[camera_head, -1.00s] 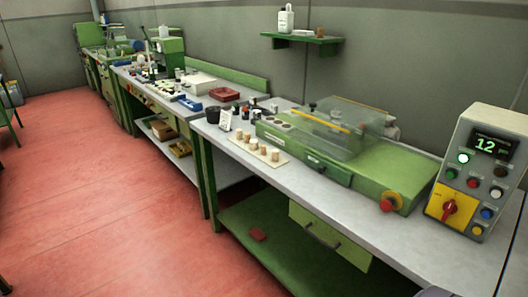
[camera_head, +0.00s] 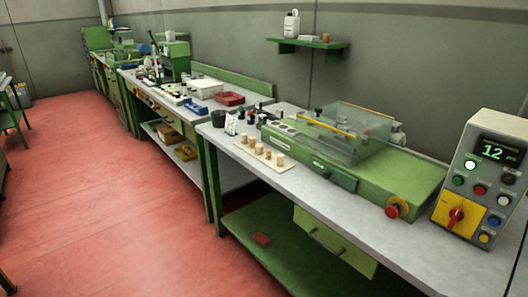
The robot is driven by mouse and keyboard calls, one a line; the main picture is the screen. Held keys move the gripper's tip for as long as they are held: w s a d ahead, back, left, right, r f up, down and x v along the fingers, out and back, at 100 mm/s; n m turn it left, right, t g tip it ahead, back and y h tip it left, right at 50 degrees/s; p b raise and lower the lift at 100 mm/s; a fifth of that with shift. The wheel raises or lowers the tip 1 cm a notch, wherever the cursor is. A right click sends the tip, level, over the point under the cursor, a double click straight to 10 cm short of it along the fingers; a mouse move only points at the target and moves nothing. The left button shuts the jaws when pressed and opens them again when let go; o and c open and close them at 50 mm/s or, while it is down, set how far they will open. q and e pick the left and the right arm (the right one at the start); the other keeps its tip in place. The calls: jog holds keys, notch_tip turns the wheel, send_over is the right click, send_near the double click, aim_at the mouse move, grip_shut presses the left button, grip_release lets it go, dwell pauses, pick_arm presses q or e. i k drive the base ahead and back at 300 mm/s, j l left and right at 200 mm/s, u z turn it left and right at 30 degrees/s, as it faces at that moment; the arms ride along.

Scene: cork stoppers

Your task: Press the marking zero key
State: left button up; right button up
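The grey control box (camera_head: 482,185) stands at the right end of the near bench. Its dark display (camera_head: 498,152) reads 12 in green. A red rotary switch (camera_head: 456,215) sits on a yellow plate. The labels are too small to read, so I cannot tell which is the marking zero key. Neither gripper is in view.
A green machine (camera_head: 385,172) with a clear cover (camera_head: 345,130) and red knob (camera_head: 397,208) lies on the near bench (camera_head: 330,205). Several corks stand on a pale board (camera_head: 246,152) at its front. More benches run to the back left. The red floor (camera_head: 110,190) is clear at left.

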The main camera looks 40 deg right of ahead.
aim_at(503, 200)
jog(key=z, duration=2.8)
jog(key=i+u, duration=0.15)
jog(key=i, duration=0.05)
